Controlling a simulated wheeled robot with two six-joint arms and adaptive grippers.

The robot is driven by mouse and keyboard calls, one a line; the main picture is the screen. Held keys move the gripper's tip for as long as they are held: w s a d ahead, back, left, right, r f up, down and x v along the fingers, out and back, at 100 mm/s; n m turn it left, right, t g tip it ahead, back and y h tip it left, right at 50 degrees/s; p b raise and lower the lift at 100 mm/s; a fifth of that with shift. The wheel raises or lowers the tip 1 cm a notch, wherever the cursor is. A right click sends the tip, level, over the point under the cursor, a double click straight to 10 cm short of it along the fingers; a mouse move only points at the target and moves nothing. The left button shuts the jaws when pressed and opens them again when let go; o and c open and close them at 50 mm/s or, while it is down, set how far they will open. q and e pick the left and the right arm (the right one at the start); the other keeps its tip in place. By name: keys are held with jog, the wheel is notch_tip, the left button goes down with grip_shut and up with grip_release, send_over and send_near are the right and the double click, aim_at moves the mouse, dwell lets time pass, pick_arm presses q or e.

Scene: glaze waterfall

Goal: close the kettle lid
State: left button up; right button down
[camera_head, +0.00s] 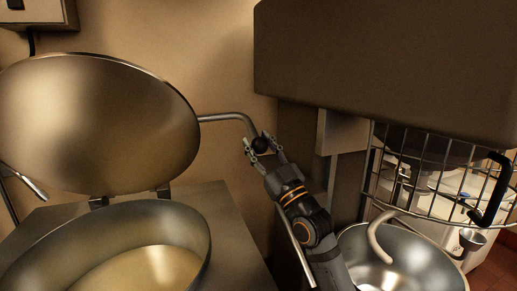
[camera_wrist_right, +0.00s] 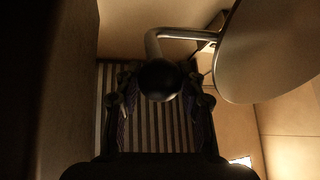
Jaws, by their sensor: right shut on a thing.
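The kettle lid (camera_head: 95,120) is a large round metal disc, raised and tilted back on hinges above the kettle (camera_head: 190,215). The kettle is an open round metal bowl with yellowish contents. A bent metal lid handle (camera_head: 222,117) runs from the lid's right edge to a black ball knob. My right gripper (camera_head: 261,146) is shut on the knob at the handle's end. In the right wrist view the knob (camera_wrist_right: 159,80) sits between the fingers, with the lid (camera_wrist_right: 270,45) at upper right. My left gripper is not in view.
A large mixer (camera_head: 390,65) with a wire guard (camera_head: 440,185) stands at right, over a metal mixing bowl (camera_head: 400,265). A wall is behind the kettle. A metal bar (camera_head: 300,255) rises beside my right arm. Space above the kettle's opening looks clear.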

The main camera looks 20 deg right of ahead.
jog(key=c, duration=0.8)
grip_release()
notch_tip(320, 180, up, 10)
jog(key=shift+c, duration=0.3)
